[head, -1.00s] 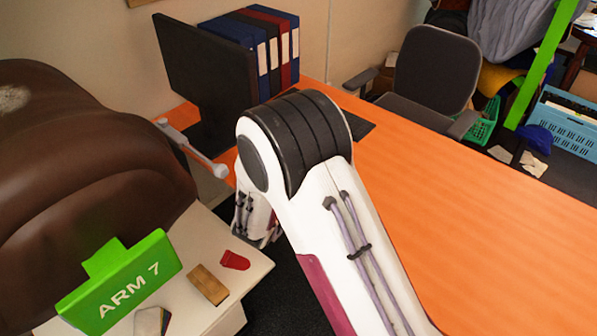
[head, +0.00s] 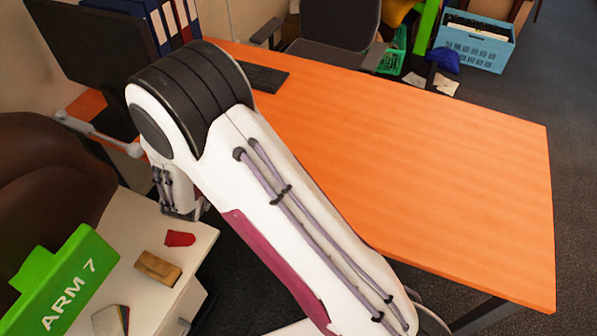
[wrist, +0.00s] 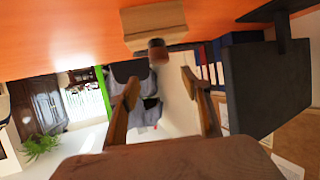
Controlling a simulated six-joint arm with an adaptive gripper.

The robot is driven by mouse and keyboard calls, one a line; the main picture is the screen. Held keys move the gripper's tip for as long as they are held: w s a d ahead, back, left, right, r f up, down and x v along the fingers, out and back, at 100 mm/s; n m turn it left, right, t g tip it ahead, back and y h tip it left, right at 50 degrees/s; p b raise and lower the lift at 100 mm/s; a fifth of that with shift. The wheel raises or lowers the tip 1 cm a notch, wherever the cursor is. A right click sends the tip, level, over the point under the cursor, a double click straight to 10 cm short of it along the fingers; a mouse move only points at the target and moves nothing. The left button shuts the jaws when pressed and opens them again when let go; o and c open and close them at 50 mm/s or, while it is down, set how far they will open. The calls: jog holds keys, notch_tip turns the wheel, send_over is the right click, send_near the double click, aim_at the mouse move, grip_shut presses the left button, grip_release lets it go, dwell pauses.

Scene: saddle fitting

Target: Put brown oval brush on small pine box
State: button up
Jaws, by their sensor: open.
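My gripper (wrist: 160,76) shows in the wrist view with its two brown fingers spread open and nothing between them. The wrist view is upside down. A pale wooden box (wrist: 155,18), which looks like the small pine box, rests on the orange desk beyond the fingertips. A small dark brown rounded piece (wrist: 157,50) shows at the box, apart from my fingers; I cannot tell if it is the oval brush or whether it touches the box. My gripper is hidden in the head view, where my arm covers part of the desk.
The orange desk (head: 430,180) is largely clear on the right. A monitor (head: 95,50) and keyboard (head: 262,77) stand at its back. On a white cabinet (head: 128,235) are a tan block (head: 158,268), a red piece (head: 180,238) and a green sign (head: 62,285). A brown saddle (head: 45,180) is left.

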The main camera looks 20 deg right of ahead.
notch_tip(320, 180, up, 10)
jog(key=s+a+n+y, duration=0.1)
jog(key=a+y, duration=0.1)
jog(key=y, duration=0.3)
jog(key=s+d+r+n+g+y, duration=0.2)
jog(key=s+r+g, duration=0.1)
jog(key=s+r, duration=0.65)
jog(key=s+d+g, duration=0.1)
jog(key=s+d, duration=0.3)
jog(key=s, duration=0.5)
jog(key=s+d+n+g+h, duration=0.1)
jog(key=s+d, duration=0.3)
jog(key=s, duration=0.5)
jog(key=s+d+r+g+h, duration=0.1)
jog(key=s+d, duration=0.4)
jog(key=s, duration=0.4)
jog(key=shift+s+g, duration=0.3)
jog(key=shift+g, duration=0.1)
jog(key=shift+d, duration=0.1)
